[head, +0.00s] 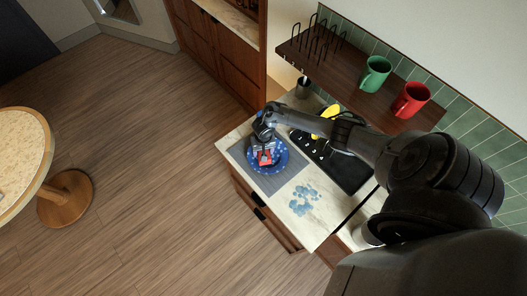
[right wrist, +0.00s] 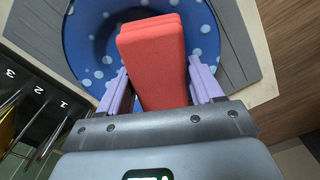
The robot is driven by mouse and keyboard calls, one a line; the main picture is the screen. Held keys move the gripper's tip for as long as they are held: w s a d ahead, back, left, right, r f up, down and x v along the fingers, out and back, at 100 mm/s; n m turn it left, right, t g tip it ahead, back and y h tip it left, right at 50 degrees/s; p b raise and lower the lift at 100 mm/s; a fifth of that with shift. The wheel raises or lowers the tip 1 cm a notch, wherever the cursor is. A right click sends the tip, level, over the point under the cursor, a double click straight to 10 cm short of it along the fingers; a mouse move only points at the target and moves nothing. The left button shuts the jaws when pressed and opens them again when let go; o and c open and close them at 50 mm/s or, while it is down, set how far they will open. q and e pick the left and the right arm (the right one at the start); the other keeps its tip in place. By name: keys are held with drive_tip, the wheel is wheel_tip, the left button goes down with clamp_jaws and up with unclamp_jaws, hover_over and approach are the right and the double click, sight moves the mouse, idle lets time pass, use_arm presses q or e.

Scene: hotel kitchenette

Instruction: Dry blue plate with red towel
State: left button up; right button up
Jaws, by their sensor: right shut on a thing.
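The blue plate (head: 281,158) lies on a grey mat (head: 240,154) on the counter. Pale round spots show on the plate in the right wrist view (right wrist: 82,45). The folded red towel (head: 265,159) is over the middle of the plate; it fills the centre of the right wrist view (right wrist: 153,60). My right gripper (head: 263,147) is above the plate and shut on the towel, with a purple finger on each side of it. I cannot tell whether the towel touches the plate. My left gripper is out of view.
A light blue spotted patch (head: 305,200) lies on the counter. A wooden shelf (head: 340,80) above holds a green mug (head: 375,73), a red mug (head: 411,99) and a wire rack (head: 318,43).

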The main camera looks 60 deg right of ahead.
drive_tip(key=shift+r, duration=3.8)
